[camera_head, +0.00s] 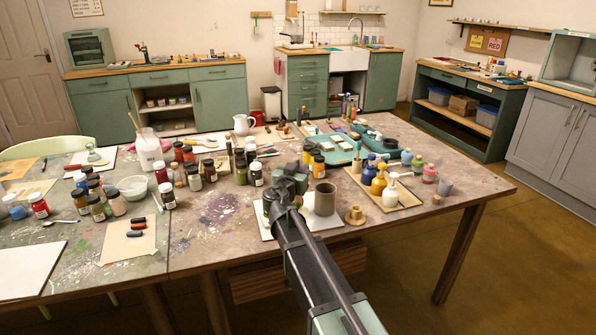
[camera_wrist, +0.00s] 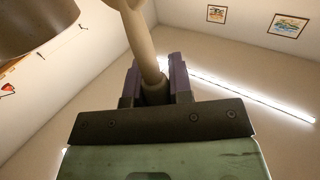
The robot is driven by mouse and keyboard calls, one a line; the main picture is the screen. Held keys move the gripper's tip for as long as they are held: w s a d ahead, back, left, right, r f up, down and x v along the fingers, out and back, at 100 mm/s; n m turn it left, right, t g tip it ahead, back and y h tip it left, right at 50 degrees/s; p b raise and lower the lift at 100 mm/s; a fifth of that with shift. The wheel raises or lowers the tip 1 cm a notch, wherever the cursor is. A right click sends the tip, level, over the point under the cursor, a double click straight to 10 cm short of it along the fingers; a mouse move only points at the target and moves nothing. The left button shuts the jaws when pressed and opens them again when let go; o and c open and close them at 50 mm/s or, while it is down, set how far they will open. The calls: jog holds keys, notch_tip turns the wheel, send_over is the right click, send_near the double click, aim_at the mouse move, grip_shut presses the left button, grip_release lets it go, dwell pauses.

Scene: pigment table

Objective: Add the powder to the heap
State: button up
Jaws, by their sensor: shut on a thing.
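My gripper (camera_head: 290,182) is over the near side of the table, just left of a grey-brown cup (camera_head: 325,200) on a pale board (camera_head: 268,231). In the wrist view my gripper (camera_wrist: 154,80) has its purple-padded jaws shut on a beige rod-like handle (camera_wrist: 145,45). The handle widens toward the top edge, where its far end is cut off, so I cannot tell what tool it is or whether it carries powder. A dark rounded rim or wall at top left of the wrist view is probably the cup (camera_wrist: 35,25). No powder heap can be made out.
Dark pigment jars (camera_head: 256,174) stand behind and left of my gripper. A wooden piece (camera_head: 355,215) stands right of the cup. Further right, a tray (camera_head: 408,196) holds blue, yellow and white bottles. The stained tabletop (camera_head: 215,240) to the left front is clear.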

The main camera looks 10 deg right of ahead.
jog(key=shift+f+b, duration=0.5)
jog(key=shift+b, duration=0.1)
dwell(1.6)
jog(key=shift+r, duration=0.1)
notch_tip(320, 180, up, 7)
jog(key=p, duration=0.7)
